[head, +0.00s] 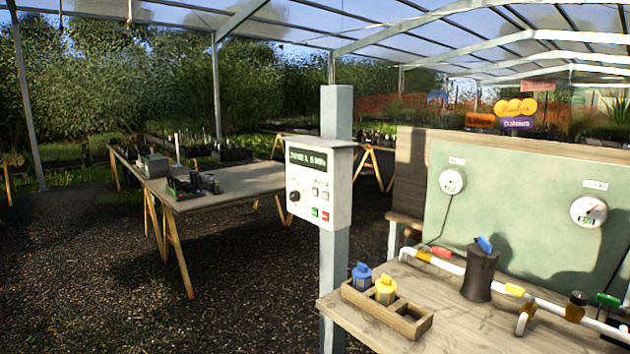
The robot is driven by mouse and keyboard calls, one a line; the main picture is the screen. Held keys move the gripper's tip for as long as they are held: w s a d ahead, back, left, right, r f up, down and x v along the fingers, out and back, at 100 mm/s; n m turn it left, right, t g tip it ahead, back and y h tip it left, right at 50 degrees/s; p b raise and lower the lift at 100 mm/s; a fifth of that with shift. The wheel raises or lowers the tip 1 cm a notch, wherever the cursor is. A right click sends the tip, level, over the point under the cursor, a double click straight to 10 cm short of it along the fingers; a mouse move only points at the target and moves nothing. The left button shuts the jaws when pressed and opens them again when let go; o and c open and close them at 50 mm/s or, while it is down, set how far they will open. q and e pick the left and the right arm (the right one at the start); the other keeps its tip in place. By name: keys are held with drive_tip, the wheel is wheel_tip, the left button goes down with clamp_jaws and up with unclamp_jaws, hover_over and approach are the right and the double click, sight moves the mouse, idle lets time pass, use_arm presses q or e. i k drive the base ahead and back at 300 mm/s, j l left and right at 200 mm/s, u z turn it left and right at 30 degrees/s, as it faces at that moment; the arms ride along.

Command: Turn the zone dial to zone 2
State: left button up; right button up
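The white control box (320,184) is mounted on a grey post in the middle of the head view. A round black dial (295,196) sits at the lower left of its face; its pointer is too small to read. Above it is a dark display (308,160) with one line of pale text, too small to read surely. Small pale buttons, a green button (315,211) and a red button (325,216) are to the right of the dial. Neither of my grippers is in view, and nothing touches the dial.
A wooden bench (455,325) at the right bears a wooden tray (408,321) with blue-topped and yellow-topped pieces, a black canister (480,275) and white pipes with coloured valves. A green panel (515,210) with two gauges stands behind.

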sight(294, 196)
drive_tip(key=i+j, duration=0.35)
drive_tip(key=j, duration=0.3)
drive_tip(key=i+j, duration=0.2)
drive_tip(key=j, duration=0.1)
